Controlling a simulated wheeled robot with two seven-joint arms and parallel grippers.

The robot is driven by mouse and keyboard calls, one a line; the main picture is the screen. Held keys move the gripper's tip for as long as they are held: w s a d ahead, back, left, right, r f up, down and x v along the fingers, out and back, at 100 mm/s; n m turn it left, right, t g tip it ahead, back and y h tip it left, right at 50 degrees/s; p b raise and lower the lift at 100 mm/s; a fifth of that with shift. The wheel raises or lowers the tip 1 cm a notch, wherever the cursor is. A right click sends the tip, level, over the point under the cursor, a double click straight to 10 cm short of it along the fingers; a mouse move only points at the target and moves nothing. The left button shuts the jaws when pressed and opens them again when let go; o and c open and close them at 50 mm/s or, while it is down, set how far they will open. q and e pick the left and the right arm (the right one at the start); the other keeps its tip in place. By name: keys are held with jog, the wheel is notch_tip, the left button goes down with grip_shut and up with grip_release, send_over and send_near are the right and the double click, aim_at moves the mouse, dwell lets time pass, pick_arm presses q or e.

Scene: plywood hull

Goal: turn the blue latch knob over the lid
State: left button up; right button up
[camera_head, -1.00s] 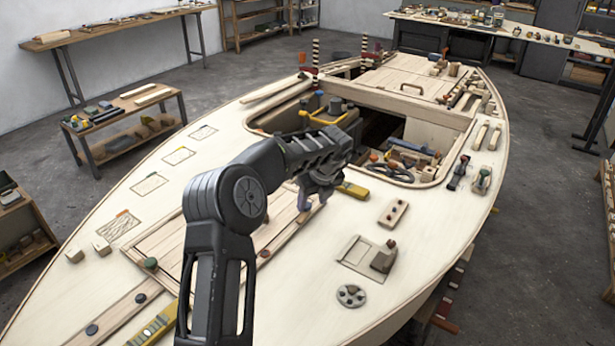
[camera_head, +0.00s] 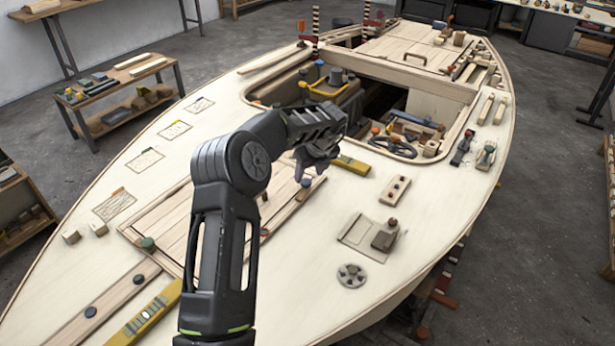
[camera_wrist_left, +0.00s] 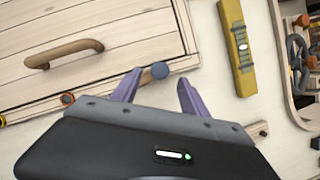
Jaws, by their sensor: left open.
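The blue latch knob (camera_head: 306,182) is a small round blue-grey knob at the right corner of the planked wooden lid (camera_head: 185,225). In the left wrist view the knob (camera_wrist_left: 160,71) sits at the lid's corner, and the lid (camera_wrist_left: 100,75) carries a curved wooden handle (camera_wrist_left: 64,53). My left gripper (camera_head: 314,168) is over that corner with its fingers pointing down. In the wrist view its two purple fingers (camera_wrist_left: 159,80) are apart, with the knob showing between their tips, nearer the left finger. Contact cannot be told. My right gripper is not in view.
A yellow level (camera_head: 351,165) lies just beyond the knob, also in the wrist view (camera_wrist_left: 238,48). A green knob (camera_head: 147,244) is at the lid's left corner. A block with buttons (camera_head: 395,190) and the open cockpit with tools are to the right.

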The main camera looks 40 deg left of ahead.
aim_at(306, 181)
pick_arm(q)
jog(key=shift+x, duration=1.9)
grip_shut()
